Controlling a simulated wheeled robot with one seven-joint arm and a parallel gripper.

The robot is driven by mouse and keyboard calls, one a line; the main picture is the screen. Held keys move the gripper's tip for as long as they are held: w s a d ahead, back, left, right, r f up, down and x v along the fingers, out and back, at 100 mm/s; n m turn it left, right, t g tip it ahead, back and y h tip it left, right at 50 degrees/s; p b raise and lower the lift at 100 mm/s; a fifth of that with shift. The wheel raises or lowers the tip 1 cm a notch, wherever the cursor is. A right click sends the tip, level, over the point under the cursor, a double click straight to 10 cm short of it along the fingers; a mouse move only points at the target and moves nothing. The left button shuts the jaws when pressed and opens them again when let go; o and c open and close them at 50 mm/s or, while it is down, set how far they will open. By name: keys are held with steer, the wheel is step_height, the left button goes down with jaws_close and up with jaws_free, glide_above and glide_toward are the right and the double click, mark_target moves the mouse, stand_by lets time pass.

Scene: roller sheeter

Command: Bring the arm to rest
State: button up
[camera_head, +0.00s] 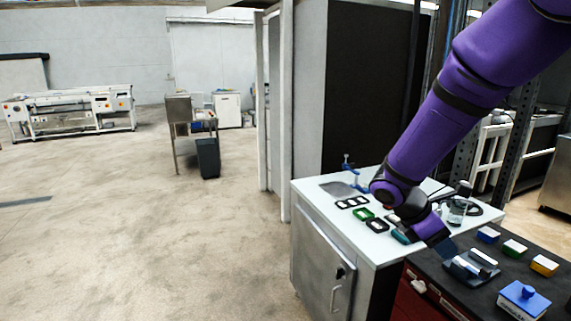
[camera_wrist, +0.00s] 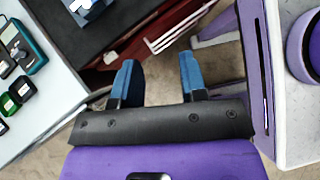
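My purple arm reaches down from the upper right in the head view, bent at the wrist above the white-topped cabinet. My gripper (camera_wrist: 160,78) is open in the wrist view, with two blue-padded fingers apart. The space between them is empty, with floor and the red cabinet's edge behind. In the head view the gripper end (camera_head: 446,249) is small and dark, in front of the dark worktop. I cannot make out its fingers clearly there. Nothing is seen held.
The white-topped cabinet (camera_head: 332,205) bears a green-framed device (camera_head: 364,214), dark-framed ones and a blue clamp (camera_head: 351,174). The dark worktop (camera_head: 470,302) of the red cabinet bears a blue box (camera_head: 523,299) and several small coloured blocks. The floor at left is open.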

steer(key=s+a+r+m+t+y, duration=0.2)
steer(key=s+r+m+t+y, duration=0.5)
steer(key=s+r+m, duration=1)
steer(key=shift+s+a+y, duration=0.4)
steer(key=shift+s+y, duration=0.3)
steer(key=shift+s, duration=0.95)
